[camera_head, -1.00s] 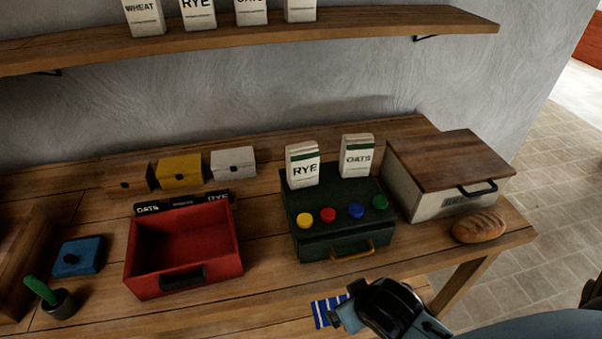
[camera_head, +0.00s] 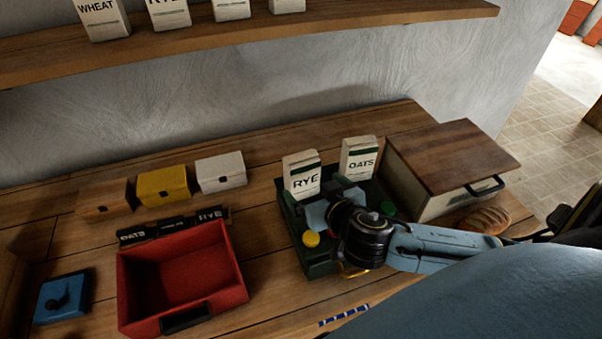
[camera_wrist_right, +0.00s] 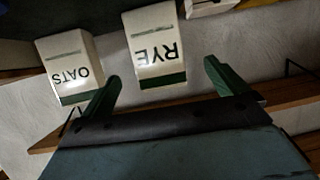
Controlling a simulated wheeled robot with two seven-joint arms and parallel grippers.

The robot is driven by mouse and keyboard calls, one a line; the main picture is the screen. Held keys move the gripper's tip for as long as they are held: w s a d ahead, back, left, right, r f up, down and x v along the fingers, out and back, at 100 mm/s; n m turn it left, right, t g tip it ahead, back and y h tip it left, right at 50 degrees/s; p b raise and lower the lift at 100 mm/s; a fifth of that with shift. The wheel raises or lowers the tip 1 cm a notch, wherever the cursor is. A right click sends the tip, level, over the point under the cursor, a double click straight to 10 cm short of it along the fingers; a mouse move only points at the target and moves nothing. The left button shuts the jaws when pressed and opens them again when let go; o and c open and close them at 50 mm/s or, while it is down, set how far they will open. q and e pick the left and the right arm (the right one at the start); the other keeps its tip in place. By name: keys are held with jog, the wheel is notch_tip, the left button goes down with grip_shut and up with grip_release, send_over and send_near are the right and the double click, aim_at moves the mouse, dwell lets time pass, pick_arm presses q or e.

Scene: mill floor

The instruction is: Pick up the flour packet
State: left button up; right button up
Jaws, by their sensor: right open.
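Two white flour packets with green bands stand upright at the back of a dark green box (camera_head: 319,262). One is the RYE packet (camera_head: 302,178) and the other, to its right, is the OATS packet (camera_head: 358,158). My right gripper (camera_head: 334,200) is just in front of the RYE packet, over the box top. In the right wrist view the gripper (camera_wrist_right: 164,82) is open, and the RYE packet (camera_wrist_right: 155,45) shows between its fingers' directions, not gripped. The OATS packet (camera_wrist_right: 68,65) stands outside the left-hand finger there. My left gripper is not in view.
A red open tray (camera_head: 190,275) stands left of the green box. A wooden-lidded box (camera_head: 450,165) and a bread loaf (camera_head: 484,220) stand on the right. A shelf (camera_head: 250,38) with several packets runs above. Orange, yellow and white small boxes line the back.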

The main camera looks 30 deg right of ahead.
aim_at(307, 177)
jog(key=x, duration=0.2)
jog(key=shift+w+f, duration=0.1)
jog(key=shift+w, duration=0.3)
jog(key=shift+w+d+f, duration=0.15)
jog(key=shift+w, duration=0.5)
jog(key=p+x, duration=0.1)
jog(key=x, duration=0.2)
jog(key=shift+w+d, duration=0.2)
jog(key=shift+w, duration=0.05)
jog(key=shift+w+f, duration=0.25)
jog(key=shift+w, duration=0.1)
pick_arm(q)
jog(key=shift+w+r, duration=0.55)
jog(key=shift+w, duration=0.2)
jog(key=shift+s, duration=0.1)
pick_arm(e)
jog(key=shift+c, duration=0.7)
jog(key=c, duration=1.2)
